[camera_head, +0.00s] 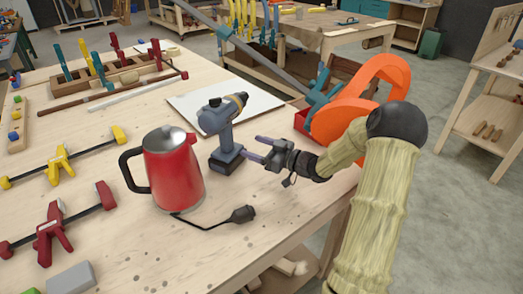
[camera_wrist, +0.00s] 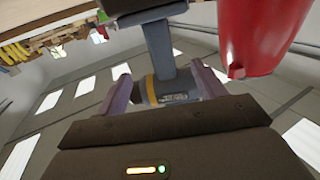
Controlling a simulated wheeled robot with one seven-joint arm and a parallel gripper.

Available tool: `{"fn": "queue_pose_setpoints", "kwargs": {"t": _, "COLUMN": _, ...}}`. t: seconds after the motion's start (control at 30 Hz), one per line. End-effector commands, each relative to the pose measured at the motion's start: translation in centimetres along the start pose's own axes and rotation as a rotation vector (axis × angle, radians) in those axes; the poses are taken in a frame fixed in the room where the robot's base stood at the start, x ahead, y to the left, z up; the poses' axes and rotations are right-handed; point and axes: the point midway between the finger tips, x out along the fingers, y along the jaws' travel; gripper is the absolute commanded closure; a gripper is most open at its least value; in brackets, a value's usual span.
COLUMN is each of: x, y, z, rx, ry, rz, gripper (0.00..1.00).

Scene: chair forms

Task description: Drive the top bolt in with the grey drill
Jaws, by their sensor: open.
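The grey drill (camera_head: 222,130) stands upright on its battery base on the wooden workbench, its yellow-collared end pointing right. My gripper (camera_head: 259,150) is just right of the drill's handle, with its two purple fingers spread and pointing at it. In the wrist view, which looks inverted, the drill (camera_wrist: 161,48) appears between and beyond the open fingers of my gripper (camera_wrist: 163,88). I cannot tell whether the fingers touch it. An orange curved chair form (camera_head: 345,118) stands at the bench's right edge, partly behind my arm. I cannot make out the top bolt.
A red kettle (camera_head: 174,172) stands close left of the drill and shows in the wrist view (camera_wrist: 262,35). A black plug (camera_head: 241,214) with cord lies in front. A white sheet (camera_head: 258,101) lies behind. Clamps (camera_head: 58,165) lie at left.

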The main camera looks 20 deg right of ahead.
Motion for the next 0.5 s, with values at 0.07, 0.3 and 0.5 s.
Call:
{"fn": "queue_pose_setpoints", "kwargs": {"t": 0.07, "x": 1.1, "y": -0.1, "z": 0.2, "rx": 0.000, "ry": 0.000, "rz": -0.003, "gripper": 0.31}}
{"fn": "queue_pose_setpoints", "kwargs": {"t": 0.3, "x": 4.0, "y": -0.1, "z": 0.1, "rx": 0.000, "ry": 0.001, "rz": -0.001, "gripper": 0.31}}
{"fn": "queue_pose_setpoints", "kwargs": {"t": 0.5, "x": 6.4, "y": -0.1, "z": 0.0, "rx": 0.000, "ry": 0.000, "rz": -0.002, "gripper": 0.31}}
